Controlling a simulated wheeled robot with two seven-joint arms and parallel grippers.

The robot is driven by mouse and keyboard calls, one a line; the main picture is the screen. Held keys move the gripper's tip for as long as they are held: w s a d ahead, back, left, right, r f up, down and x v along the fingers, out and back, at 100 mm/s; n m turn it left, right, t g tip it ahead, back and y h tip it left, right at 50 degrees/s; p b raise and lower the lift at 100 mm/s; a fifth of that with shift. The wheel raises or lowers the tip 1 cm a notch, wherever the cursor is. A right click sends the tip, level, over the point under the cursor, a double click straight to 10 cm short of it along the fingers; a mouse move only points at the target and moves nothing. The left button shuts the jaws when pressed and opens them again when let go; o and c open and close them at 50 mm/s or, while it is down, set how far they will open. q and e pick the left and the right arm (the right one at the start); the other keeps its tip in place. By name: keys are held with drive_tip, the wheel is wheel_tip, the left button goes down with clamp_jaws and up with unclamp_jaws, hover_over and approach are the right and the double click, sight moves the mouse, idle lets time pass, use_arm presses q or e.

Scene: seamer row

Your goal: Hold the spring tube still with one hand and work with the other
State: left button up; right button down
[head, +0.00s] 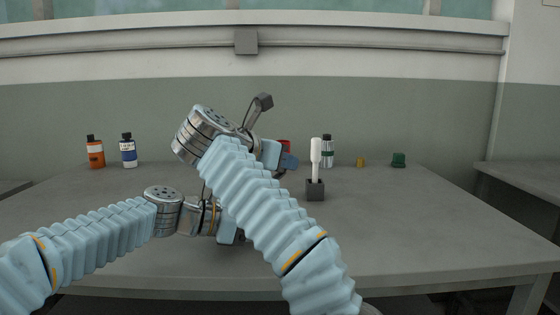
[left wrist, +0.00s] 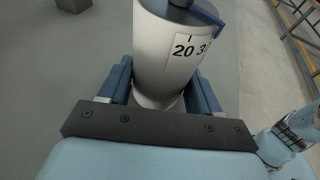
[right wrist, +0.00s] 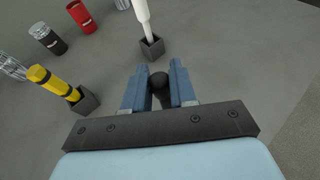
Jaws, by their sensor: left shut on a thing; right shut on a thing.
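The spring tube (left wrist: 163,60) is a pale grey cylinder with a white label of dark numbers. My left gripper (left wrist: 160,88) is shut around its sides in the left wrist view. A dark part and a blue piece show at the tube's top, cut by the frame edge. My right gripper (right wrist: 158,78) is shut on a black round-ended thing (right wrist: 158,82), mostly hidden between the fingers in the right wrist view. In the head view my right gripper (head: 288,162) is raised above and beyond my left gripper (head: 228,236). My arms hide the tube there.
A white-handled tool (head: 316,152) stands in a dark block (head: 315,190). A yellow-handled tool (right wrist: 52,82) stands in another block (right wrist: 86,100). Orange (head: 95,153) and blue-white (head: 128,152) bottles, a red can (right wrist: 82,17) and a green item (head: 398,160) stand farther back. The right tabletop is clear.

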idle(0.3)
drive_tip(key=c, duration=1)
unclamp_jaws()
drive_tip(key=s+a, duration=0.3)
drive_tip(key=s, duration=0.1)
drive_tip(key=s+a, duration=0.3)
drive_tip(key=s, duration=0.1)
drive_tip(key=s+a+r, duration=0.1)
drive_tip(key=s+a, duration=0.2)
drive_tip(key=shift+s, duration=0.4)
